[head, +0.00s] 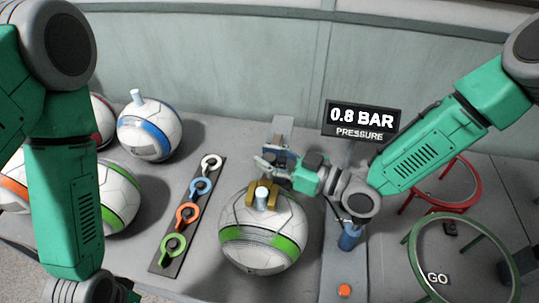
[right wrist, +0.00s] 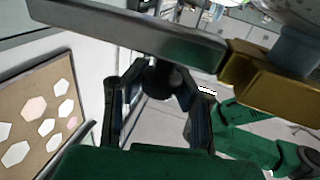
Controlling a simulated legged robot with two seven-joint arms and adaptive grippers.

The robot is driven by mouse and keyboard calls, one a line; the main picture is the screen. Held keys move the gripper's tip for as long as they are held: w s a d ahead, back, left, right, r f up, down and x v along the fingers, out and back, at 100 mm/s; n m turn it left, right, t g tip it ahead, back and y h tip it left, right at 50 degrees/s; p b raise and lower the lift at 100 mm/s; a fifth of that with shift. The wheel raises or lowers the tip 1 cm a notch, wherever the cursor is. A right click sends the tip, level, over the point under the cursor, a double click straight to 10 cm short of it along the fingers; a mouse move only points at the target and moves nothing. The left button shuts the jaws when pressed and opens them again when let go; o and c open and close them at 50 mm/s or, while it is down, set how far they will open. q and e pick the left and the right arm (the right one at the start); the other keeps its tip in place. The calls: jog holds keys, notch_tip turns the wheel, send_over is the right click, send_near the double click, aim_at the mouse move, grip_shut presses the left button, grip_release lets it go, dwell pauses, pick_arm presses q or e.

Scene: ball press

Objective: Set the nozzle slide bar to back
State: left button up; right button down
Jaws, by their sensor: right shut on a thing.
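A white ball with green bands (head: 262,240) sits at the station, with a pale upright stem (head: 262,196) on top. A gold forked nozzle piece (head: 250,193) is around or beside this stem. My right gripper (head: 275,160) is just behind the gold piece. In the right wrist view its fingers are shut on a black knob (right wrist: 163,80) under the grey slide bar (right wrist: 130,32), whose end meets the gold piece (right wrist: 265,85). In the head view the gripper hides the knob and most of the bar. My left arm shows at the left; its gripper is out of frame.
A sign (head: 362,120) reads 0.8 BAR pressure. A rack (head: 165,255) of several coloured ring keys lies left of the ball. Other balls, one blue-banded (head: 150,135), stand at left. A red ring stand (head: 470,185) and a green one (head: 412,255) stand at right.

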aim_at(277, 135)
jog(key=shift+s, duration=0.1)
jog(key=shift+w, duration=0.25)
jog(key=w+b, duration=0.2)
jog(key=w, duration=0.1)
jog(key=w+d+b, duration=0.1)
jog(key=w+b, duration=0.1)
jog(key=w, duration=0.1)
jog(key=w+d+b, duration=0.1)
jog(key=w+b, duration=0.1)
jog(key=w, duration=0.1)
jog(key=shift+w+d+f, duration=0.1)
jog(key=shift+w+f, duration=0.05)
jog(key=shift+w, duration=0.15)
jog(key=shift+w+b, duration=0.15)
jog(key=shift+b, duration=0.15)
jog(key=shift+d+r, duration=0.1)
jog(key=shift+r, duration=0.15)
